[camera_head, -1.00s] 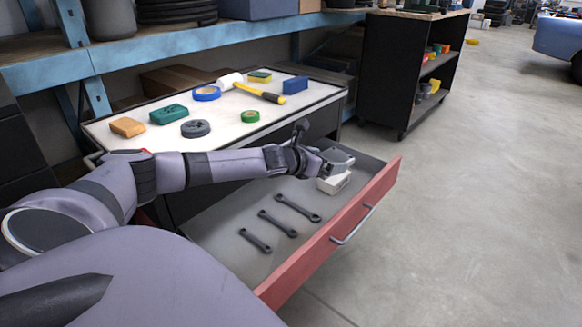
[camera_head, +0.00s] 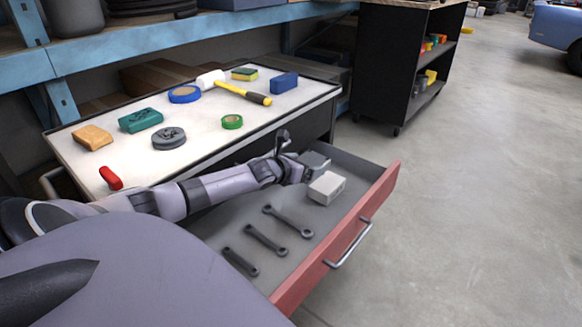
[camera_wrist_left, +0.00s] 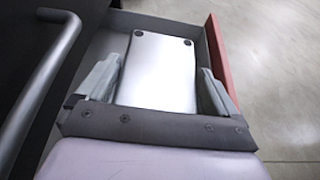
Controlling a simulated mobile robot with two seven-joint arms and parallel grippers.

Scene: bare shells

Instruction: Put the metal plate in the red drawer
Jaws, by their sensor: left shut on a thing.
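The metal plate (camera_head: 327,187) is a pale block-like piece in the right part of the open red drawer (camera_head: 340,236). In the left wrist view the plate (camera_wrist_left: 160,72) is silvery, with two dark round spots at its far end. My left gripper (camera_head: 318,163) reaches over the tabletop's front edge into the drawer area. Its fingers (camera_wrist_left: 162,85) stand on either side of the plate and are shut on it. I cannot tell whether the plate touches the drawer floor. My right gripper is not in view.
Several dark wrenches (camera_head: 266,239) lie in the drawer, left of the plate. The white tabletop (camera_head: 205,140) holds tape rolls, a yellow-handled hammer (camera_head: 243,93), blocks and a red-handled thing (camera_head: 111,178). A dark shelf cart (camera_head: 405,70) stands behind.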

